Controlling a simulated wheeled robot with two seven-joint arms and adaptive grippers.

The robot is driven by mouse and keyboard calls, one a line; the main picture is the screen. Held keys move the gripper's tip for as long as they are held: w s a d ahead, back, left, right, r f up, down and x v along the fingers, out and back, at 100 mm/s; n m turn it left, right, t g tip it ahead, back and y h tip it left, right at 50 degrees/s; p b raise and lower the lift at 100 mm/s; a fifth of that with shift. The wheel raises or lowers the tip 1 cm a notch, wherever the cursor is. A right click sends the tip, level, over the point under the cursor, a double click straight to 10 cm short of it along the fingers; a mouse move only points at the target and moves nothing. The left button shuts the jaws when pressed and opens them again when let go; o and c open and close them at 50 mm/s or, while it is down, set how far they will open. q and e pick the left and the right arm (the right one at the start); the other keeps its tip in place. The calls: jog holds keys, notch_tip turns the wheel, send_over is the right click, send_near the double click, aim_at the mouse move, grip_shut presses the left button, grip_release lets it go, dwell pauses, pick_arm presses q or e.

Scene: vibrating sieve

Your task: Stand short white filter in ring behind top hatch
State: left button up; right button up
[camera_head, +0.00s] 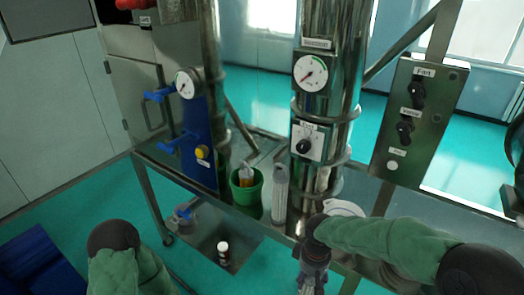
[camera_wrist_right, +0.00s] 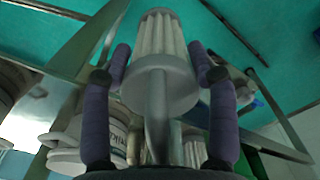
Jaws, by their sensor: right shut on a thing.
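The short white filter (camera_wrist_right: 160,55) is pleated with a round grey-white base and shows in the right wrist view. My right gripper (camera_wrist_right: 160,68) has its two dark fingers on either side of the filter, shut on it. My left sleeve and joint show at the lower left, but the left gripper is out of frame. I cannot make out the top hatch or the ring behind it.
The metal bench (camera_head: 250,215) carries a green bucket (camera_head: 246,187) with items in it and a tall pale filter (camera_head: 280,193) standing upright. Steel columns with gauges rise behind. A switch panel (camera_head: 417,120) stands right. White round containers (camera_wrist_right: 75,140) show in the wrist view.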

jog(key=w+d+f+m+b, duration=0.1)
jog(key=d+f+m+b, duration=0.1)
jog(key=f, duration=0.3)
jog(key=d+f+m+b, duration=0.1)
jog(key=f+m+b, duration=0.1)
jog(key=f+m, duration=0.2)
jog(key=shift+w+d+f, duration=0.35)
jog(key=shift+d+f, duration=0.05)
jog(key=shift+f, duration=0.45)
